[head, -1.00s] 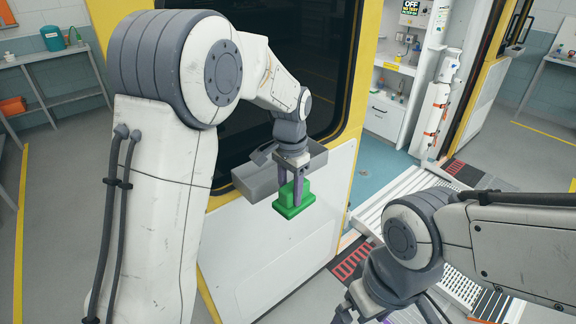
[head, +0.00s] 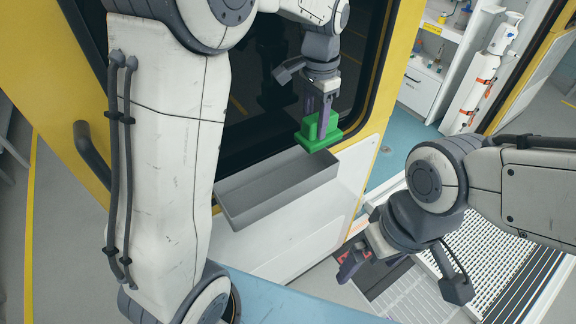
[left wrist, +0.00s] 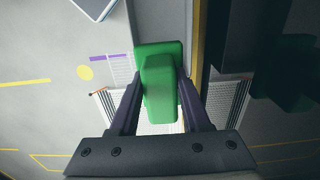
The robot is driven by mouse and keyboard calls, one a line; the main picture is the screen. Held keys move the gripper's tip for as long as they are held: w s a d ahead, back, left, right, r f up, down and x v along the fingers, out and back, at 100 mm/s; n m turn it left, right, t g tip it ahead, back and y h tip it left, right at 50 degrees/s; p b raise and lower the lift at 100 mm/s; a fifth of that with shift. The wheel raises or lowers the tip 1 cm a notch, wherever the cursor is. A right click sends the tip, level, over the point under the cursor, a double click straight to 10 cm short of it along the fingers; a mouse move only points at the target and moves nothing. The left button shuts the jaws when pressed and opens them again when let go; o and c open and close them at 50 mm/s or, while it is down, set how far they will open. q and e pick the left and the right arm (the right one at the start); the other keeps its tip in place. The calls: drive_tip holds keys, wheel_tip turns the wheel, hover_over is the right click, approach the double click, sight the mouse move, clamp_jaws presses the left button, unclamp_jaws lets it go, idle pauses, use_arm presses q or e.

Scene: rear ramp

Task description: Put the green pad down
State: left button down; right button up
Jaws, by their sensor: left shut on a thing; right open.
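The green pad (head: 318,134) has a flat base with a raised block on top. My left gripper (head: 323,120) is shut on that block and holds the pad in the air, in front of the dark window and above the far right end of a grey tray. In the left wrist view the green pad (left wrist: 160,85) sits between both fingers of the left gripper (left wrist: 160,92). My right gripper (head: 355,262) is open and empty, low near the ramp, partly hidden by its own wrist.
The open-topped grey tray (head: 233,209) is fixed on the yellow and white vehicle door. A dark door handle (head: 92,153) is at the left. The metal ramp (head: 505,285) lies at the right. A white cylinder (head: 484,85) stands by the doorway.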

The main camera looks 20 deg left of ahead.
use_arm(q)
drive_tip(key=shift+w, duration=0.25)
drive_tip(key=shift+s+a+f, duration=0.15)
drive_tip(key=shift+a+f, duration=0.1)
drive_tip(key=shift+a, duration=0.1)
drive_tip(key=s+a+f+p, duration=0.1)
drive_tip(key=s+a+f, duration=0.1)
drive_tip(key=s+a+f+p, duration=0.1)
drive_tip(key=s+a+f, duration=0.1)
drive_tip(key=s, duration=0.1)
drive_tip(key=s+a+f+p, duration=0.1)
drive_tip(key=s+a+f, duration=0.1)
drive_tip(key=s, duration=0.1)
drive_tip(key=shift+s+a+f, duration=0.15)
drive_tip(key=shift+f, duration=0.2)
wheel_tip(320, 180, down, 3)
drive_tip(key=shift+f+p, duration=0.15)
drive_tip(key=shift+p, duration=0.3)
drive_tip(key=shift+f, duration=0.2)
use_arm(e)
drive_tip(key=r, duration=0.2)
drive_tip(key=w+r, duration=0.1)
drive_tip(key=shift+r, duration=0.4)
use_arm(q)
drive_tip(key=shift+c, duration=1.8)
unclamp_jaws()
drive_tip(key=shift+f, duration=0.15)
